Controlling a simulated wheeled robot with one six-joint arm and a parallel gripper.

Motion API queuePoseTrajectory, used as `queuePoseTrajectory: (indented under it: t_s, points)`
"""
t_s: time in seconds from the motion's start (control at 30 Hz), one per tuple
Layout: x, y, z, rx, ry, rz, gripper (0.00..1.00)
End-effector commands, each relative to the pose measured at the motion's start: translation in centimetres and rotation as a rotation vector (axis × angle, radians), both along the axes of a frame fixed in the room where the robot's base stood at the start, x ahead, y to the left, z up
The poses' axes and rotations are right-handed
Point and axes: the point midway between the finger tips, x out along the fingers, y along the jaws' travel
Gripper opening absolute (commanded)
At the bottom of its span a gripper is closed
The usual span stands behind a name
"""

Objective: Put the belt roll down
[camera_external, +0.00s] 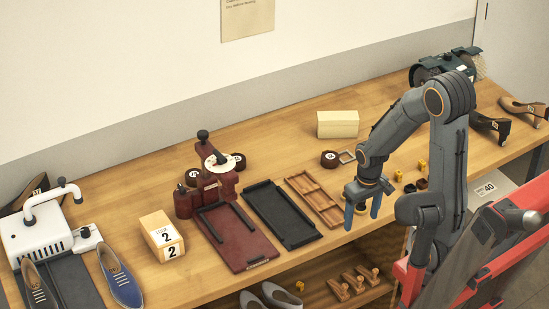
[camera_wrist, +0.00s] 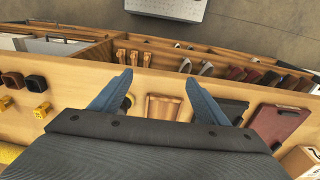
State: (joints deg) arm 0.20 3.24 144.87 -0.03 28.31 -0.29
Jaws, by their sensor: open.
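My gripper (camera_external: 362,213) is open, with its two blue fingers pointing down over the front edge of the workbench (camera_external: 372,245). Nothing is held between the fingers in the wrist view (camera_wrist: 158,85). A dark round roll with a white label (camera_external: 330,159) lies on the bench beyond my gripper, apart from it. I cannot tell which is the belt roll. A small yellow-rimmed round thing (camera_wrist: 128,102) shows beside the left finger in the wrist view, partly hidden.
A wooden compartment tray (camera_external: 316,199), a black tray (camera_external: 283,215) and a red press (camera_external: 236,240) stand left of my gripper. A cream block (camera_external: 338,124) is at the back. Small yellow and dark pieces (camera_external: 410,188) lie to the right. Shelves below hold shoes (camera_external: 270,297).

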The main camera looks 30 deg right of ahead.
Motion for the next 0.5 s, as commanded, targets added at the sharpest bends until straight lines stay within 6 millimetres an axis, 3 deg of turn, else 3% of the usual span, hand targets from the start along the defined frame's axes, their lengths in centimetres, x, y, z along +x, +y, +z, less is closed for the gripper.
queuePoseTrajectory:
  t_s: [0.13, 0.5]
  points:
    - [-1.28, 0.18, -0.33, 0.000, -0.001, 0.006, 0.71]
    - [-1.21, 0.16, -0.31, 0.000, 0.000, 0.005, 0.71]
